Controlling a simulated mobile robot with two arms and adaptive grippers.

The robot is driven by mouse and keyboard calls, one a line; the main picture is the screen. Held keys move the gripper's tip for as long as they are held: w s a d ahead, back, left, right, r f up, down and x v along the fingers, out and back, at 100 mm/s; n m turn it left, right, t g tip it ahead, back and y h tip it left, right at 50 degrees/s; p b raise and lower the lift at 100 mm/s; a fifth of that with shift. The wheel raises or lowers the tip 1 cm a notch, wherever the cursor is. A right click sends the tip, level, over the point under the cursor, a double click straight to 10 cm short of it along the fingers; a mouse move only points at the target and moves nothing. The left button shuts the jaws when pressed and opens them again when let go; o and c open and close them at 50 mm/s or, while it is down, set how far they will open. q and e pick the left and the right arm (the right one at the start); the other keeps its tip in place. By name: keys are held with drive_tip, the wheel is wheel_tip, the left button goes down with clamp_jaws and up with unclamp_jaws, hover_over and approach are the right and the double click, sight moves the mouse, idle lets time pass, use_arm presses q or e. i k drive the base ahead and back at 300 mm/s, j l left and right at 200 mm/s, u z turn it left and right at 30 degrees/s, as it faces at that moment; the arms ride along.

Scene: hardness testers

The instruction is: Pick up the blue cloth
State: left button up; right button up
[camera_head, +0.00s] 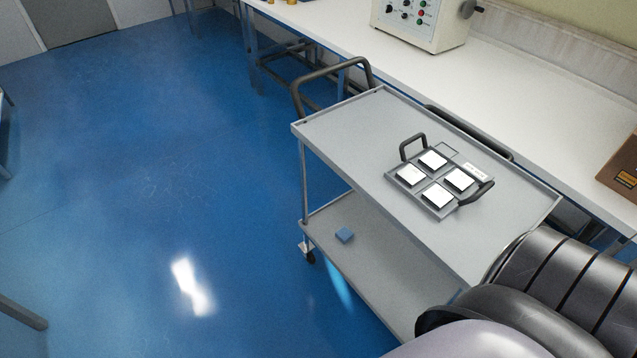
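Neither of my grippers shows in the head view. Only dark, rounded parts of my own body show at the lower right, and they cover the cart's near right corner.
The cart's top shelf (345,152) holds a handled tray (437,208) with several white-topped blocks. A white bench (545,95) with a control box (420,22) and a brown box (622,168) runs behind the cart. The blue floor (150,200) to the left is clear.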

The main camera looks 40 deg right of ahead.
sight(344, 235)
drive_tip(key=i, duration=2.2)
drive_tip(key=i+z, duration=0.3)
drive_tip(key=z, duration=0.15)
drive_tip(key=i+j+z, duration=0.2)
drive_tip(key=z, duration=0.2)
drive_tip(key=i+j+z, duration=0.3)
drive_tip(key=z, duration=0.15)
drive_tip(key=i, duration=0.1)
